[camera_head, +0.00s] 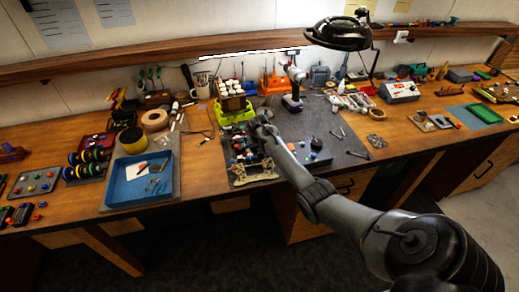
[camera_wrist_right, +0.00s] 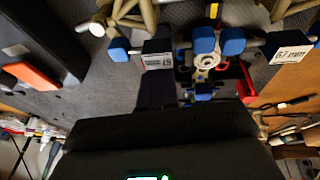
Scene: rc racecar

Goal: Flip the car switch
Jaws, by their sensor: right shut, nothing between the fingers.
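The RC car (camera_head: 252,170) sits on the grey mat near the bench's front edge, an open chassis with small dark and coloured parts. My left gripper is not in view.
A green tray (camera_head: 237,114) and an upright drill (camera_head: 293,88) stand behind. A blue tray (camera_head: 115,190) lies left. Bare mat shows around the loose tools at right.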

